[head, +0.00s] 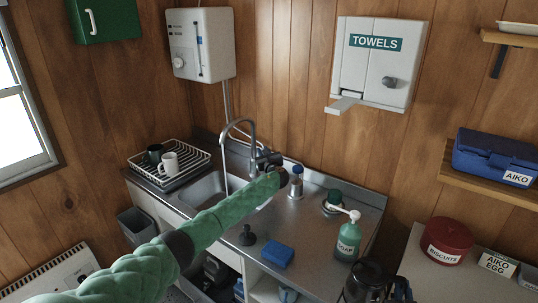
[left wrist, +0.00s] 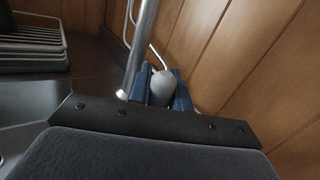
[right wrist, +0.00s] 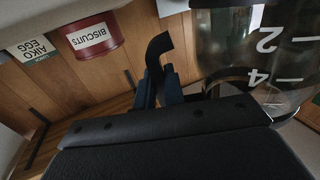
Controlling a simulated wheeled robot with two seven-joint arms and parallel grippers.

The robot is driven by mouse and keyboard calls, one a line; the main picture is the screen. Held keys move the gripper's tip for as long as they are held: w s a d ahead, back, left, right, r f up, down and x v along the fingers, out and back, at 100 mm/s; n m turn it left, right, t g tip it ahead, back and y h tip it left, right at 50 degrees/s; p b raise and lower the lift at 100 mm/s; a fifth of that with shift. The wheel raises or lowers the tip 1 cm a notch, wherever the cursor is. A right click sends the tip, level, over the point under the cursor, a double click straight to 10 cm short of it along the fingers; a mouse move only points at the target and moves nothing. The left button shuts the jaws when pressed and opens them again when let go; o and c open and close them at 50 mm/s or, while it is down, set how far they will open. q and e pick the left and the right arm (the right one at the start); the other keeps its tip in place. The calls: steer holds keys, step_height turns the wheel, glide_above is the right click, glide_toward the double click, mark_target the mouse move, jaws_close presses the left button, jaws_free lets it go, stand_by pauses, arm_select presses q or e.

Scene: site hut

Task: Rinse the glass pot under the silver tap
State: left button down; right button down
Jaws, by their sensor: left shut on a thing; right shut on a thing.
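The silver tap (head: 240,128) arches over the sink basin (head: 205,188) in the head view. A thin pale line, apparently running water, drops from its spout into the basin. My left gripper (head: 272,160) is beside the tap's base. In the left wrist view it (left wrist: 162,92) is shut on a rounded grey part, apparently the tap's lever (left wrist: 162,82). The glass pot (head: 366,280) is at the bottom right of the head view, apart from the tap. The right wrist view shows its clear wall (right wrist: 235,60) with white marks. My right gripper (right wrist: 166,85) is shut on its black handle (right wrist: 157,50).
A dish rack (head: 170,178) with two mugs is left of the basin. A biscuit tin (head: 446,240) is at the right.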

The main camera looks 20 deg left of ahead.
mark_target(407, 279)
arm_select(q)
steer(key=c, duration=1.3)
jaws_free()
arm_select(e)
steer(key=shift+r, duration=0.15)
arm_select(q)
steer(key=shift+s+d+p, duration=0.35)
steer(key=shift+s+p, duration=0.15)
steer(key=shift+p, duration=0.1)
arm_select(e)
steer(key=shift+r, duration=0.55)
step_height(407, 279, up, 6)
steer(key=p, duration=0.6)
steer(key=shift+r, duration=0.15)
arm_select(q)
steer(key=v, duration=1)
steer(key=shift+s+d+f, duration=0.1)
steer(key=shift+s+d, duration=0.15)
steer(key=shift+s, duration=0.1)
